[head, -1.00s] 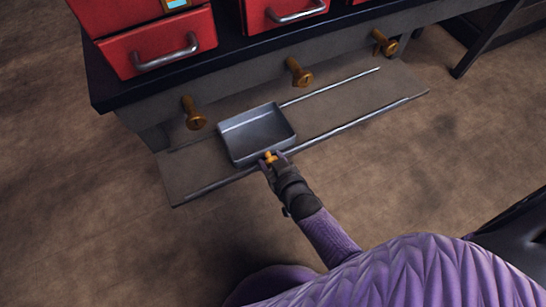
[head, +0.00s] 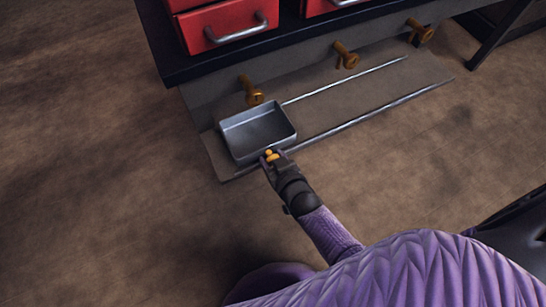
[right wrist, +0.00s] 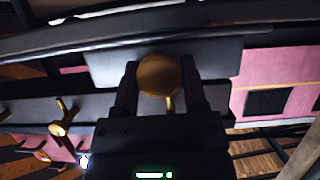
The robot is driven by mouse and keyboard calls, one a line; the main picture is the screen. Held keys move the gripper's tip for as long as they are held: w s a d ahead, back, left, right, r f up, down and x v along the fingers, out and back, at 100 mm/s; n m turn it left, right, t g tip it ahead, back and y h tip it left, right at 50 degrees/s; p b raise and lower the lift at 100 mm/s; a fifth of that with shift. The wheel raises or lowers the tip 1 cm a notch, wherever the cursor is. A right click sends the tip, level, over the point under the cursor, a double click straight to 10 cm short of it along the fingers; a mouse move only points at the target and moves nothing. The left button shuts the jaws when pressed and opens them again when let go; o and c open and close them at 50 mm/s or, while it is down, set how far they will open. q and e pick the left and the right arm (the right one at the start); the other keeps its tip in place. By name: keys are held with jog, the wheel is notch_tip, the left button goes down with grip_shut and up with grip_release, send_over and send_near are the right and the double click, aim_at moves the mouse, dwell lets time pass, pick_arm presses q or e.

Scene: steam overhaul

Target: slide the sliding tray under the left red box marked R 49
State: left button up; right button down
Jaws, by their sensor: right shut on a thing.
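The grey metal sliding tray (head: 262,128) sits on two rails low in front of the bench, near their left end. Its yellow knob (head: 269,153) faces me. My right gripper (head: 270,158) is shut on this knob; the right wrist view shows the round brass knob (right wrist: 159,75) between the two fingers. The left red box (head: 228,24) stands on the bench, above and behind the tray. Its upper part is cut off and no R 49 mark can be read. The tray lies just below the left brass tap (head: 252,92). My left gripper is not in view.
A second red box (head: 322,6) stands to the right. More brass taps (head: 346,56) stick out along the bench front. The rails (head: 375,108) are empty to the right of the tray. The floor at the left is clear.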

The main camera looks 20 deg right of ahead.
jog(key=shift+s+a, duration=0.1)
jog(key=shift+a, duration=0.15)
jog(key=shift+c, duration=0.7)
grip_release()
jog(key=shift+a, duration=0.1)
pick_arm(q)
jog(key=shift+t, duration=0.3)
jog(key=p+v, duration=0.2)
jog(key=p, duration=0.1)
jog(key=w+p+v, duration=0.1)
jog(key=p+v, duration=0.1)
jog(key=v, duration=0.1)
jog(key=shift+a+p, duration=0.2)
jog(key=shift+p, duration=0.2)
pick_arm(e)
jog(key=v, duration=0.9)
jog(key=shift+s+r, duration=0.15)
jog(key=shift+s, duration=0.25)
